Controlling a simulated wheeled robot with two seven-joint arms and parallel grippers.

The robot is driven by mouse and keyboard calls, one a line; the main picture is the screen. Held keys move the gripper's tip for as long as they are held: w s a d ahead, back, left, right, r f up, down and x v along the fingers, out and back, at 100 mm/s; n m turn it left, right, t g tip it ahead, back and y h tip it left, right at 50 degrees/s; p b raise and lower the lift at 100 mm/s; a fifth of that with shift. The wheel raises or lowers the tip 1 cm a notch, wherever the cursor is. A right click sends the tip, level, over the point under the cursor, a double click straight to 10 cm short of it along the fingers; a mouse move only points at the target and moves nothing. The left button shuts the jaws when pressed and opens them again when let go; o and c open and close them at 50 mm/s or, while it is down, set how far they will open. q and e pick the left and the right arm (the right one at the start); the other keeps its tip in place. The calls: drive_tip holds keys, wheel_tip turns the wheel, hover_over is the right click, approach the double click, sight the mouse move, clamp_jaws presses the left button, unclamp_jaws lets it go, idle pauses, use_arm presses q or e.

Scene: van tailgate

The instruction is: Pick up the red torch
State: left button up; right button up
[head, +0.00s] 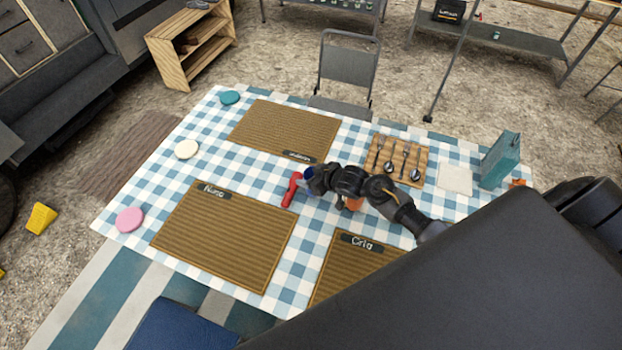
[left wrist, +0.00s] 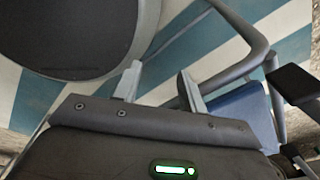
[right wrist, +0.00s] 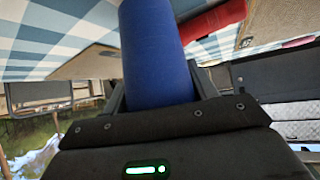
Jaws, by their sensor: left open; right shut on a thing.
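The red torch (head: 291,190) lies on the checked tablecloth between the woven mats; it also shows behind the blue cylinder in the right wrist view (right wrist: 214,20). My right gripper (head: 314,177) is beside the torch, on its right, and is shut on a blue cylinder (right wrist: 152,50), not on the torch. Only a little of this cylinder (head: 308,172) shows in the head view, so I cannot tell what it is. My left gripper (left wrist: 160,85) is open and empty, away from the torch; it cannot be made out in the head view.
Woven mats with name labels lie on the table (head: 197,146). A wooden board with utensils (head: 398,160), a white napkin (head: 455,179) and a teal box (head: 500,160) are at the right. An orange thing (head: 354,203) is partly under my right arm. A grey chair (head: 347,70) stands behind.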

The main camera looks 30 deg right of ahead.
drive_tip(key=s+a+r+b, duration=0.2)
drive_tip(key=s+a+r, duration=0.2)
drive_tip(key=s+r, duration=0.3)
drive_tip(key=s+a+r+b, duration=0.25)
drive_tip(key=s+r, duration=0.25)
drive_tip(key=s, duration=0.4)
drive_tip(key=w+d+f, duration=0.1)
drive_tip(key=w+f, duration=0.1)
drive_tip(key=w, duration=0.2)
drive_tip(key=w+d+f+p, duration=0.1)
drive_tip(key=w+d+f, duration=0.1)
drive_tip(key=w+f, duration=0.1)
drive_tip(key=w+d+f, duration=0.2)
drive_tip(key=w+f, duration=0.1)
drive_tip(key=w, duration=0.2)
drive_tip(key=shift+d+f, duration=0.25)
drive_tip(key=shift+w+d+f, duration=0.1)
drive_tip(key=shift+w+f, duration=0.15)
drive_tip(key=shift+f, duration=0.1)
wheel_tip(320, 180, down, 3)
drive_tip(key=shift+w+d+p, duration=0.1)
drive_tip(key=shift+w+p, duration=0.05)
drive_tip(key=shift+p, duration=0.2)
drive_tip(key=shift+f, duration=0.25)
